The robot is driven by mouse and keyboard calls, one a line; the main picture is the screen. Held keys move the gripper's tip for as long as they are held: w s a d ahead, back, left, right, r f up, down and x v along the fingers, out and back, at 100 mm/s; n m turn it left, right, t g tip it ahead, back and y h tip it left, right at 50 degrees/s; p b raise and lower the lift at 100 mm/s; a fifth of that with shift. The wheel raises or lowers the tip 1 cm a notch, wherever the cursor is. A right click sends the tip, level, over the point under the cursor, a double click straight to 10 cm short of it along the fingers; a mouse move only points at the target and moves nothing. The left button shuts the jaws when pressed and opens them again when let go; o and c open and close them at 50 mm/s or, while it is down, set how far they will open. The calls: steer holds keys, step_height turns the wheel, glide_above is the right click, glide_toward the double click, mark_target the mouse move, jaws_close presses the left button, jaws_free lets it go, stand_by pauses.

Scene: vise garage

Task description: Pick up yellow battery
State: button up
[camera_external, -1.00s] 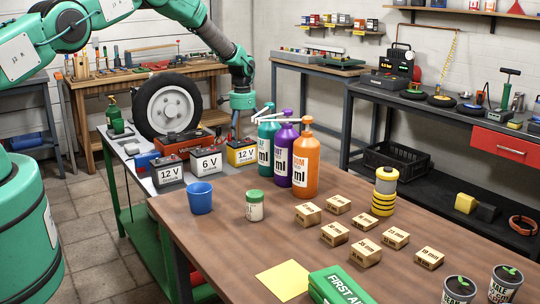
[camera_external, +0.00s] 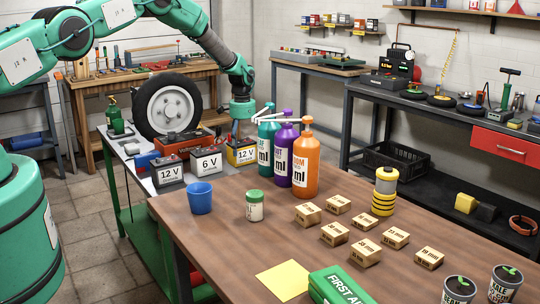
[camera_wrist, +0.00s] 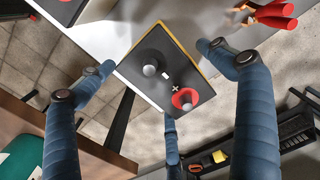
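The yellow battery (camera_external: 241,153), marked 12 V, stands upright at the right end of the row of batteries on the side workbench. In the wrist view its dark top (camera_wrist: 166,76) shows, with a grey terminal, a red-ringed terminal, a plus mark and a yellow edge. My gripper (camera_external: 239,132) is just above it, pointing down. In the wrist view my gripper (camera_wrist: 155,57) is open, its blue-grey fingers spread on either side of the battery top and one more below it. I see no grip on the battery; the exact gap is hard to judge.
A 6 V battery (camera_external: 206,161) stands close on the left, with a black 12 V battery (camera_external: 167,173) beyond. Tall teal (camera_external: 268,148), purple (camera_external: 284,155) and orange (camera_external: 305,165) bottles stand close on the right. A tire (camera_external: 168,106) is behind. Red-handled pliers (camera_wrist: 265,14) lie near the battery.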

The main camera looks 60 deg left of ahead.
mark_target(244, 143)
steer(key=c, duration=1.7)
steer(key=shift+w+r, duration=0.1)
steer(key=shift+c, duration=0.6)
steer(key=shift+r, duration=0.2)
steer(key=shift+r, duration=4.85)
